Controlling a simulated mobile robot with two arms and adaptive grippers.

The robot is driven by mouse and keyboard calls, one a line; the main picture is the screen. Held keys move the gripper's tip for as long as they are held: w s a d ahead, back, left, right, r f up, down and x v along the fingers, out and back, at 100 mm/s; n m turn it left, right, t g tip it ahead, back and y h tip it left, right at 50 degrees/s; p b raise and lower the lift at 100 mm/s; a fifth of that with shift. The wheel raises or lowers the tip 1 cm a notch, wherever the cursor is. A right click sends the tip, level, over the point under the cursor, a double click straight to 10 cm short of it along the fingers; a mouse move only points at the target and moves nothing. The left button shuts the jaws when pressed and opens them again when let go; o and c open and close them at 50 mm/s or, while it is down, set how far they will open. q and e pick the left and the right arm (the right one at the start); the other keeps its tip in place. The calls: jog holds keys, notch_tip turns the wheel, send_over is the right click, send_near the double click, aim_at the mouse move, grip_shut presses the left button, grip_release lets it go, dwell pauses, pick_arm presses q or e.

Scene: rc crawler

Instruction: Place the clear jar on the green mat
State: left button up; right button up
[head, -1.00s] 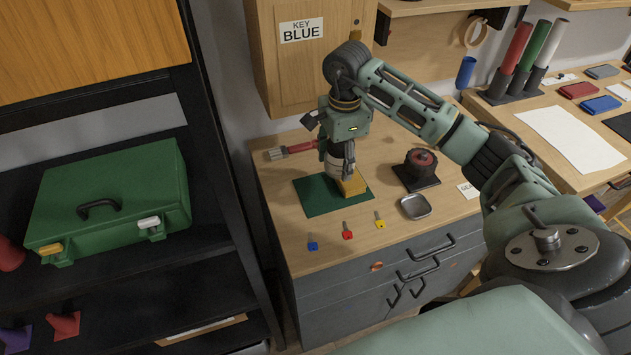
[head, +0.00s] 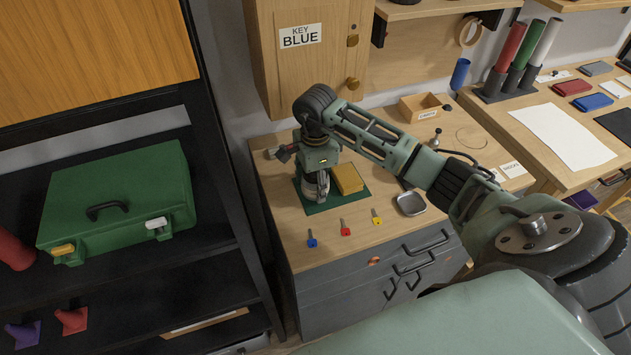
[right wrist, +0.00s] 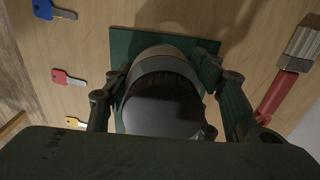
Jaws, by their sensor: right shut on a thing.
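The clear jar (right wrist: 165,105) has a dark lid and sits between the fingers of my right gripper (right wrist: 155,102) in the right wrist view. In the head view my right gripper (head: 316,190) is shut on the jar (head: 312,192), pointing down over the left part of the green mat (head: 342,201). The jar is upright and low over the mat; I cannot tell whether its base touches. The mat also shows behind the jar in the wrist view (right wrist: 122,48). My left gripper is not in view.
Blue (head: 311,240), red (head: 345,229) and yellow (head: 376,217) keys lie in front of the mat. A small metal tray (head: 410,204) is to the right. A red-handled brush (right wrist: 285,85) lies beside the mat. A wooden box (head: 421,107) stands behind my arm.

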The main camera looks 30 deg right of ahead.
jog(key=o, duration=0.7)
jog(key=shift+f, duration=0.15)
jog(key=o, duration=0.5)
jog(key=shift+r, duration=0.55)
notch_tip(320, 180, up, 10)
jog(key=b, duration=0.3)
jog(key=shift+r, duration=0.65)
jog(key=shift+f, duration=0.1)
